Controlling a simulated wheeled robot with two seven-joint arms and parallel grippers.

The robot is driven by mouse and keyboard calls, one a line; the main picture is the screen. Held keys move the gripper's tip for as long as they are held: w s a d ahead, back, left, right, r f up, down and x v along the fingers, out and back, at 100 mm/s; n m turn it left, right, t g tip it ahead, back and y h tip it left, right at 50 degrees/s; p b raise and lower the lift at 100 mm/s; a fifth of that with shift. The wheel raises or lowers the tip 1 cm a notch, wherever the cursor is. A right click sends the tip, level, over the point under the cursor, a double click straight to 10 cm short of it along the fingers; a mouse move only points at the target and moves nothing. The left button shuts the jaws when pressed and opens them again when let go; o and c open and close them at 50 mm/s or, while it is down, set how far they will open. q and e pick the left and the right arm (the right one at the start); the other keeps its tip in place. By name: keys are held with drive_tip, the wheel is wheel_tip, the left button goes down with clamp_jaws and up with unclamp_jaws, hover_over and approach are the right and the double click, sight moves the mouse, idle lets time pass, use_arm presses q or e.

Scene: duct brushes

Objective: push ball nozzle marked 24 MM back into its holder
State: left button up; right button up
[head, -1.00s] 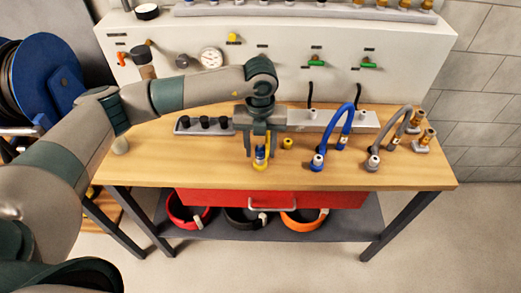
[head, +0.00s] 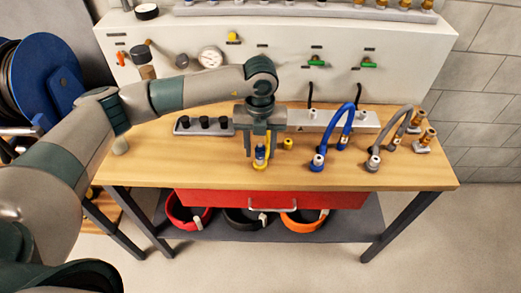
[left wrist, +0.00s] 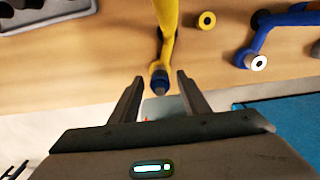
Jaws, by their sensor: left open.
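I cannot read a 24 MM mark in either view, so I cannot tell which part is that ball nozzle or which holder is its own. My left gripper (head: 260,150) is open over the front middle of the bench. In the left wrist view its open fingers (left wrist: 155,92) stand on either side of the blue-collared, grey-tipped end (left wrist: 160,80) of a yellow hose (left wrist: 167,25), with gaps to it. In the head view the gripper partly hides this yellow hose (head: 260,166). My right gripper is not in view.
A rail of silver and brass nozzles (head: 300,10) runs along the panel top. A grey holder with black pegs (head: 205,124) lies at the back left.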

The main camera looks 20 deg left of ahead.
sight(260, 146)
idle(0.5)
use_arm(q)
clamp_jaws()
drive_tip(key=shift+r, duration=0.25)
drive_tip(key=shift+r+p, duration=0.3)
drive_tip(key=shift+r, duration=0.7)
drive_tip(key=shift+r+p, duration=0.65)
drive_tip(key=shift+r, duration=1.15)
